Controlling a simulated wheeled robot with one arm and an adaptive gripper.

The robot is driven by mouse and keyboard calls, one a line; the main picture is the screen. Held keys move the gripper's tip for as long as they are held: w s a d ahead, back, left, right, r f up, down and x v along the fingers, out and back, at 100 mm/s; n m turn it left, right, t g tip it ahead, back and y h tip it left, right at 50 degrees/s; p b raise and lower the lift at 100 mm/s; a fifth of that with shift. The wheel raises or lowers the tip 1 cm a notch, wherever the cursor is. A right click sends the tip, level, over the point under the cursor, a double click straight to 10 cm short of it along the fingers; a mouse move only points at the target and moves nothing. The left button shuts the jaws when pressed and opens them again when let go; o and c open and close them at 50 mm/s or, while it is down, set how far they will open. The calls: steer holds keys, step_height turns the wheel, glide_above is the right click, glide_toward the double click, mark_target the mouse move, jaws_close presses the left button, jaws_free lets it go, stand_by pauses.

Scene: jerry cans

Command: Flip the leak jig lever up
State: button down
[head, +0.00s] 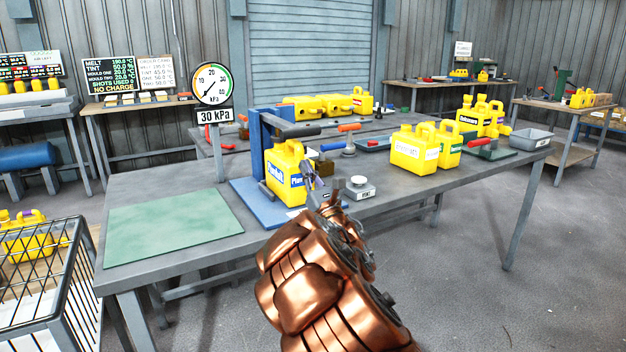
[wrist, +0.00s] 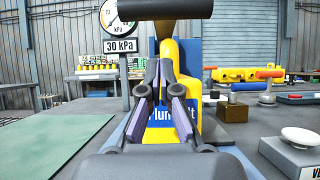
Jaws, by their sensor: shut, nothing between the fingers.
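The leak jig is a blue frame (head: 258,155) on a blue base plate (head: 243,193) on the grey table. A yellow jerry can (head: 283,168) with a blue label stands upright in it. The lever's thick dark grip (head: 300,131) sticks out level above the can in the head view. In the wrist view the grip (wrist: 170,9) crosses the top, close to the camera and above my fingers. My gripper (head: 314,184) is shut and empty in front of the can, below the grip. In the wrist view the shut fingers (wrist: 163,78) cover part of the can (wrist: 188,75).
A pressure gauge (head: 212,84) above a 30 kPa sign stands behind the jig. A vent button box (head: 358,190) and a blue-handled clamp (head: 333,147) are to its right. More yellow cans (head: 414,148) stand farther right. A green mat (head: 172,225) lies empty at left.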

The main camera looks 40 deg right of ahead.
mark_target(302, 149)
steer(key=shift+w+d+r, duration=0.1)
steer(key=shift+w+r, duration=0.3)
steer(key=shift+r, duration=0.45)
steer(key=shift+w+a+r, duration=0.1)
steer(key=shift+w+r, duration=0.25)
steer(key=shift+r, duration=0.45)
steer(key=shift+w+d+r, duration=0.1)
steer(key=shift+w+r, duration=0.3)
steer(key=shift+r, duration=0.45)
steer(key=shift+r, duration=0.1)
